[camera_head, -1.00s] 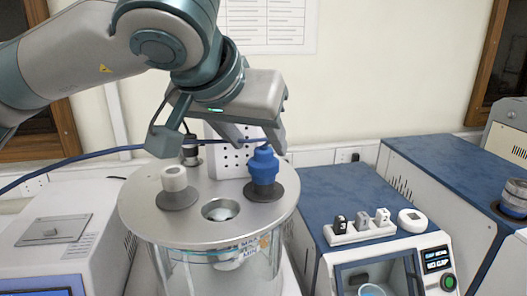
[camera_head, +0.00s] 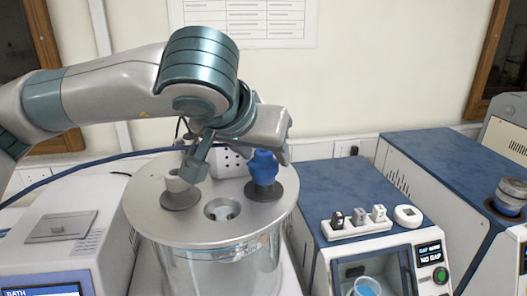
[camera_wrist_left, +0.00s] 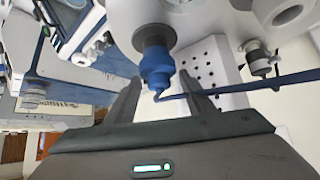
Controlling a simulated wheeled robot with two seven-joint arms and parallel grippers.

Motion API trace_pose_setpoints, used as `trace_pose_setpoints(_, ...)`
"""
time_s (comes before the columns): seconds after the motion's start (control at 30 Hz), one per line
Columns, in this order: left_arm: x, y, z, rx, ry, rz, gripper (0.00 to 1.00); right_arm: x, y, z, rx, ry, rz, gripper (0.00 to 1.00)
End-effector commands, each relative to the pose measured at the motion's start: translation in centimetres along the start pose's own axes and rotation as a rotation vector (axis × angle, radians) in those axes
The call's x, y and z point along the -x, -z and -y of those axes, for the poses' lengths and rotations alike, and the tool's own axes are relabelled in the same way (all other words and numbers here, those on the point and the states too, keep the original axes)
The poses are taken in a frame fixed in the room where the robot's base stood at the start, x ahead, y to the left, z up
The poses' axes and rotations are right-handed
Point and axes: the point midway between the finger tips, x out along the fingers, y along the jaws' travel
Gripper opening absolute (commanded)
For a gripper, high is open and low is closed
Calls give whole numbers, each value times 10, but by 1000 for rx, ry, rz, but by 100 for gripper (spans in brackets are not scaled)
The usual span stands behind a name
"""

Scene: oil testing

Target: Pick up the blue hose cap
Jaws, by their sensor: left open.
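The blue hose cap (camera_head: 263,168) stands upright on a dark round base at the right side of the round metal lid (camera_head: 219,237). A blue hose runs from it to the left. My left gripper (camera_head: 240,160) is over the lid at the cap, open and empty. In the left wrist view the cap (camera_wrist_left: 157,68) shows between the tips of the two open fingers (camera_wrist_left: 161,90). I cannot tell whether either finger touches it. The gripper body partly hides the hose and the back of the lid in the head view. My right gripper is not in view.
A white plug (camera_head: 177,184) stands on the lid's left, near a finger in the picture, and an open hole (camera_head: 222,210) is at the front. A blue-topped machine (camera_head: 345,185) is to the right. A white bath unit (camera_head: 60,226) is at the left.

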Motion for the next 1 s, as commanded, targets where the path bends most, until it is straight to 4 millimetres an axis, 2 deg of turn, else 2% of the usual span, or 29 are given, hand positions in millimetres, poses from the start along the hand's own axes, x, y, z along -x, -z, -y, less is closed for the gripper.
trace_pose_setpoints(0.53, -4, 0, 0, 0, 0, -1, 49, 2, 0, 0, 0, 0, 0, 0)
trace_pose_setpoints(0.63, -4, 0, 0, 0, 0, -1, 25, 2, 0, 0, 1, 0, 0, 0)
trace_pose_setpoints(0.67, -4, 0, 0, 0, 0, -1, 20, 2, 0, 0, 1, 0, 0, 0)
trace_pose_setpoints(0.73, -4, 0, 0, 0, 0, -1, 20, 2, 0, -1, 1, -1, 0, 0)
trace_pose_setpoints(0.77, -4, 0, 0, 0, 0, -1, 16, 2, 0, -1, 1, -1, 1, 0)
trace_pose_setpoints(1.0, -4, 1, 0, 0, 0, -2, 16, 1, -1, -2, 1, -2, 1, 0)
